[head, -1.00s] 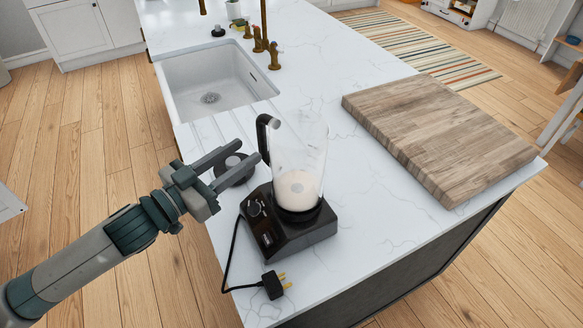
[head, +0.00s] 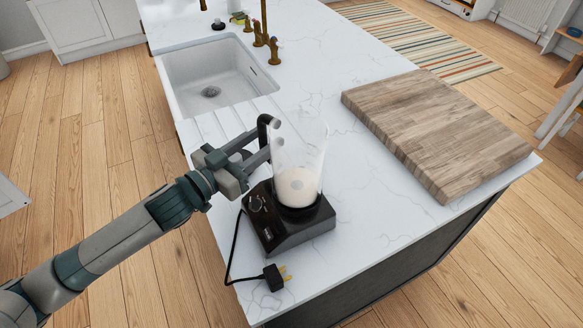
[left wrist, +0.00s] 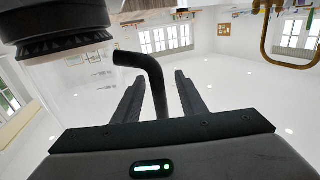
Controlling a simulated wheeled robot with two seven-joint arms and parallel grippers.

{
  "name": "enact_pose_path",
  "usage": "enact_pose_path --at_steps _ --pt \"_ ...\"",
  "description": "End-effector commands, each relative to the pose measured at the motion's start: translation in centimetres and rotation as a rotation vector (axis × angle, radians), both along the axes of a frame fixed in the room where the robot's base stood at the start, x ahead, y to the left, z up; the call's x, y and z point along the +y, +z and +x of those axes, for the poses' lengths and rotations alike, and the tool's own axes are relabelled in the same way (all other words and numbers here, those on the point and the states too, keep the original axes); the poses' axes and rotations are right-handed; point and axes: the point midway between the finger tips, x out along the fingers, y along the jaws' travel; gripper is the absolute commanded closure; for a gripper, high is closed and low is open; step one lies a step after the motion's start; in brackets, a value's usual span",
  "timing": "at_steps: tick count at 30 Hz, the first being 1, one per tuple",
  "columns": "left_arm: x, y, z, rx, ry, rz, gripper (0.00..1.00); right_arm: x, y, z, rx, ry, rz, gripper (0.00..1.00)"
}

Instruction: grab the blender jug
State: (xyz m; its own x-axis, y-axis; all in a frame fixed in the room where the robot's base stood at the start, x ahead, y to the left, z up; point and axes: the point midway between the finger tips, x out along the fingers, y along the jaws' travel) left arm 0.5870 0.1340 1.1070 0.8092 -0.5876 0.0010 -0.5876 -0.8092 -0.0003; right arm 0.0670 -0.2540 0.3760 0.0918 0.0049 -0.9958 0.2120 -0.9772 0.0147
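The blender jug (head: 300,155) is clear, with a whitish fill at its bottom and a black hooked handle (head: 265,128) on its left side. It stands upright on the black blender base (head: 285,228). My left gripper (head: 260,147) is open at the handle. In the left wrist view the black handle (left wrist: 156,82) runs between the two spread fingers (left wrist: 160,82), with a gap on both sides. The clear jug wall (left wrist: 85,85) shows at the left there. My right gripper is in neither view.
A power cord with a plug (head: 274,278) lies near the counter's front-left edge. A thick wooden board (head: 437,130) lies to the right. The sink (head: 215,78) and brass taps (head: 268,45) are behind. The white counter (head: 390,225) between blender and board is clear.

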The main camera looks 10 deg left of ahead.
Motion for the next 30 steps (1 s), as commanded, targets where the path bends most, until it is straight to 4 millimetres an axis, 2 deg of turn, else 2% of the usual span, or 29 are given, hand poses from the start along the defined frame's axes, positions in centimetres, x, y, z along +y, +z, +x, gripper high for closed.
enact_pose_path --at_steps 3,10,25,26,30 --pt "-1.1 0.3 1.0 0.001 0.0 -0.002 0.62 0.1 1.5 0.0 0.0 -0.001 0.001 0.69" --pt "-2.5 -0.1 2.8 0.0 0.0 0.0 0.62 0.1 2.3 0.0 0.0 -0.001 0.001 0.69" --pt "-2.5 -0.3 2.9 0.001 0.0 0.0 0.62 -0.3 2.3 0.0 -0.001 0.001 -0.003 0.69" --pt "-2.5 -0.3 2.9 0.001 0.0 0.0 0.67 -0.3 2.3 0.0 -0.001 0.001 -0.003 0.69" --pt "-2.5 -0.3 2.9 0.001 0.0 0.0 1.0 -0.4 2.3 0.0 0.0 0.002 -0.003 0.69"
